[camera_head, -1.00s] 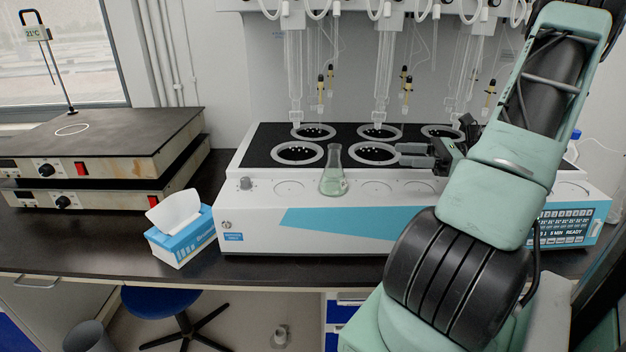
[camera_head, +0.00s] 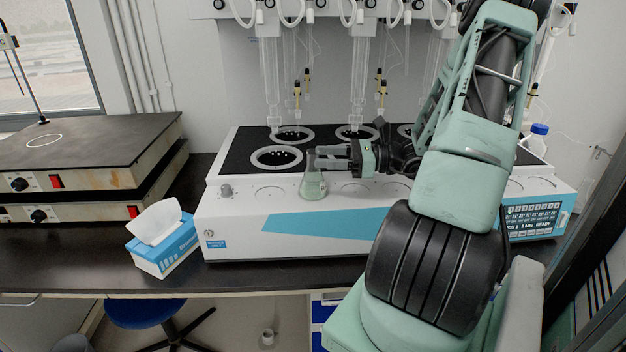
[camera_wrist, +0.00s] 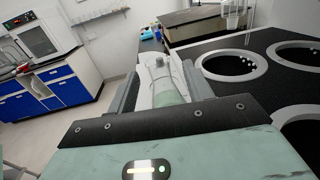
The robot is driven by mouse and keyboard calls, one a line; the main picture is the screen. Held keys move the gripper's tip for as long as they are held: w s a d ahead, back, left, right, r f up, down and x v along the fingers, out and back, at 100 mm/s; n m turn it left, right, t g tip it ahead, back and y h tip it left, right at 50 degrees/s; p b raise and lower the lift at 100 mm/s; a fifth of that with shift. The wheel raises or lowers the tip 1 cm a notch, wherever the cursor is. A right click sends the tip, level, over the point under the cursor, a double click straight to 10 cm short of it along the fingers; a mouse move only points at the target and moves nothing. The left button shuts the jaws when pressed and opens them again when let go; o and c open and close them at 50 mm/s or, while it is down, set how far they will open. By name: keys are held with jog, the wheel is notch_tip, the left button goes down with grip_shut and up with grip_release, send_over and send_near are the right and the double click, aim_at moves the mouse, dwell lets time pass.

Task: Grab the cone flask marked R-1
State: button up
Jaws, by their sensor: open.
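A clear cone flask (camera_head: 313,184) with pale green liquid stands upright on the front ledge of the white distiller (camera_head: 240,220). No R-1 mark can be read on it. My gripper (camera_head: 328,157) reaches in from the right, its fingers level with the flask's neck. In the wrist view the flask (camera_wrist: 162,80) shows between the two fingers of my gripper (camera_wrist: 163,95), which stand apart on either side of it. Whether the fingers touch the glass cannot be told.
Ringed heating wells (camera_head: 276,157) lie behind the flask. Glass tubes (camera_head: 270,75) hang above them. A tissue box (camera_head: 163,240) stands at the left on the dark bench, beside stacked hot plates (camera_head: 90,150). A blue-capped bottle (camera_head: 537,138) stands at the right.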

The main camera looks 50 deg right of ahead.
aim_at(313, 156)
jog(key=x, duration=0.3)
jog(key=shift+w+a, duration=0.15)
jog(key=shift+a, duration=0.05)
grip_shut()
jog(key=shift+r, duration=0.15)
